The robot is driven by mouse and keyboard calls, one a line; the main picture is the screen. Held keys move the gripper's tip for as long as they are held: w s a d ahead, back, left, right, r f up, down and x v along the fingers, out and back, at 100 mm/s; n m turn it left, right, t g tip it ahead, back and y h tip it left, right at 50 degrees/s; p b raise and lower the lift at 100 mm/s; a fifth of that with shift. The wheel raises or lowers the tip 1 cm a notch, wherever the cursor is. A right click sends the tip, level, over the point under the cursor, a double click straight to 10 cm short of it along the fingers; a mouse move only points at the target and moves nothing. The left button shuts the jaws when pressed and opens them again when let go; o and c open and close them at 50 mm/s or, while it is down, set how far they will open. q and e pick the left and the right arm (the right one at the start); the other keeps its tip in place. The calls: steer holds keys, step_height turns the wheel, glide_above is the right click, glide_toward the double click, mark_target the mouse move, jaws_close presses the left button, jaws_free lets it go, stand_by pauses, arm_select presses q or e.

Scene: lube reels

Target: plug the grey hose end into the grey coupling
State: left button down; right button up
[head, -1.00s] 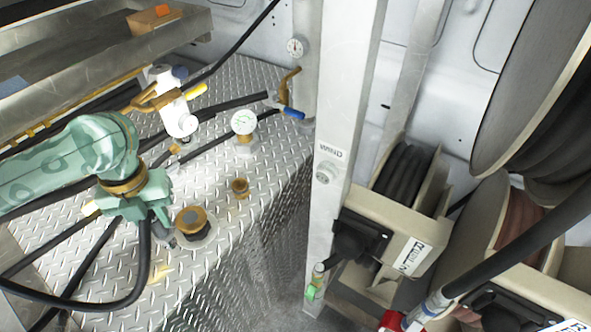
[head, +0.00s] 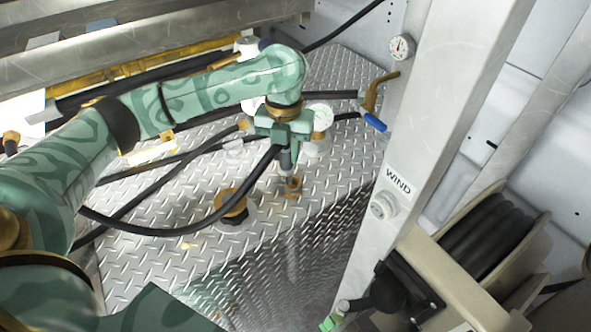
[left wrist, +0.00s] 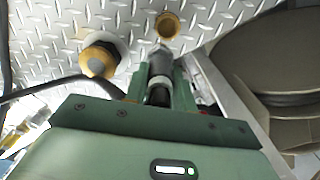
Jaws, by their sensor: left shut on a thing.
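My left gripper (head: 287,145) is shut on the grey hose end (head: 286,162), which points down at the tread-plate deck. The hose end also shows between the fingers in the left wrist view (left wrist: 160,67). Its black hose (head: 190,229) loops away to the left. A small brass-coloured fitting (head: 293,187) stands on the deck just beyond the tip; it shows above the tip in the left wrist view (left wrist: 167,25). I cannot tell whether they touch. A larger brass-topped fitting (head: 232,204) is to the left. Neither fitting looks clearly grey. My right gripper is not in view.
A hose reel (head: 490,240) stands beyond the post. Black hoses cross the deck at left.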

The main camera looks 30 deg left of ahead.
arm_select(q)
steer(key=w+f+b, duration=0.3)
steer(key=f, duration=0.4)
steer(key=shift+w+b, duration=0.15)
steer(key=shift+b, duration=0.25)
steer(key=c, duration=1.1)
jaws_free()
steer(key=shift+a+f, duration=0.1)
steer(key=shift+f, duration=0.15)
steer(key=shift+c, duration=0.2)
step_height(320, 180, up, 12)
steer(key=p, duration=0.5)
steer(key=shift+r+p, duration=0.15)
steer(key=shift+p, duration=0.15)
